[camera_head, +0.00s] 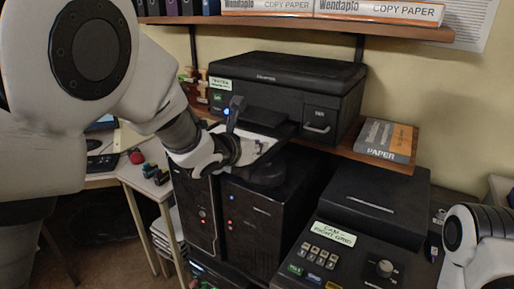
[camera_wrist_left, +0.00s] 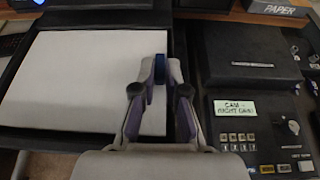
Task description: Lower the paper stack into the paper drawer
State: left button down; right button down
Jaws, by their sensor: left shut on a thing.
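The white paper stack (camera_wrist_left: 82,82) lies flat within the black surround of the paper drawer (camera_wrist_left: 100,18) in the left wrist view. In the head view the paper (camera_head: 258,146) shows partly at the front of the black printer (camera_head: 285,92), behind my gripper. My left gripper (camera_head: 238,135) is at the stack's near side in that view. In the left wrist view its fingers (camera_wrist_left: 163,72) are shut at the stack's right edge, with a blue bit between them. Whether the stack touches the drawer floor cannot be told. My right gripper is out of view; only its arm shows.
A boxed paper pack (camera_head: 385,140) lies on the shelf right of the printer. Black computer towers (camera_head: 262,215) stand below. A console with keys and a labelled panel (camera_head: 325,258) is at front right, with a black box (camera_head: 375,200) behind it. A wall shelf (camera_head: 300,28) runs above.

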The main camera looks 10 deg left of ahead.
pick_arm(q)
jog(key=c, duration=1.1)
grip_release()
jog(key=shift+c, duration=0.2)
